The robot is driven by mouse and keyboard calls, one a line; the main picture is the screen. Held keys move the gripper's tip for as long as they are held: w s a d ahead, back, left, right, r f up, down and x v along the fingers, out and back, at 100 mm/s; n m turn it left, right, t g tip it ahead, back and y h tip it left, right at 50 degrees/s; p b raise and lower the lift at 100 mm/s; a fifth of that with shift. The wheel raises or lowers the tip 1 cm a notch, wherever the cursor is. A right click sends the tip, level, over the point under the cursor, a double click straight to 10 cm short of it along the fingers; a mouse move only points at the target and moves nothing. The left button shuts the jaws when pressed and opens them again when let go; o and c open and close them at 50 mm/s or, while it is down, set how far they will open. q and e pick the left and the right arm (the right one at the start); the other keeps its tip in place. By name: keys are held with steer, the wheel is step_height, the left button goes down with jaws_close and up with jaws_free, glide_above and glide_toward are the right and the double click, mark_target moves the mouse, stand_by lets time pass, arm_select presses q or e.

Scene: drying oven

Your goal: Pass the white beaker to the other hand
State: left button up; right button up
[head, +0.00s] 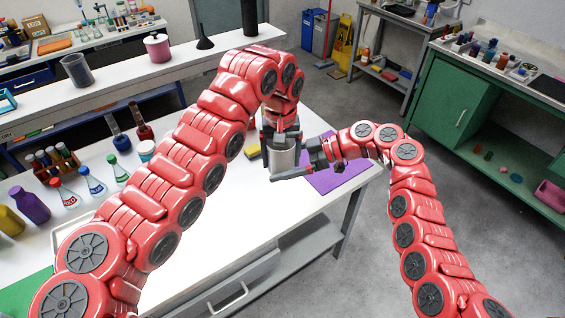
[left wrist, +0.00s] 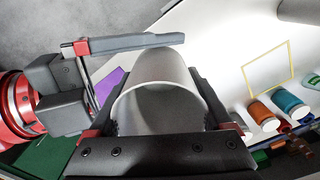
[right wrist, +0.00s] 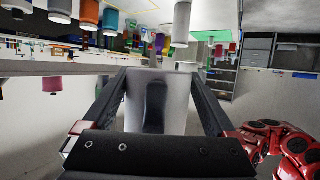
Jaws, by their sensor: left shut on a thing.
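The white beaker (head: 284,163) is held in the air above the right end of the white bench. My left gripper (head: 281,138) comes from above and is shut on it. In the left wrist view the beaker (left wrist: 160,85) lies between the left fingers. My right gripper (head: 296,158) comes in from the right, with its fingers on either side of the beaker. In the right wrist view the beaker (right wrist: 158,98) stands between the spread right fingers. In the left wrist view a narrow gap shows between the upper right finger and the beaker.
Flasks and a rack of vials (head: 52,163) stand at the left. A shelf (head: 125,75) runs behind. The bench's front middle is clear.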

steer(key=c, duration=0.7)
arm_select(q)
steer(key=o, duration=1.1)
arm_select(e)
steer(key=shift+c, duration=0.9)
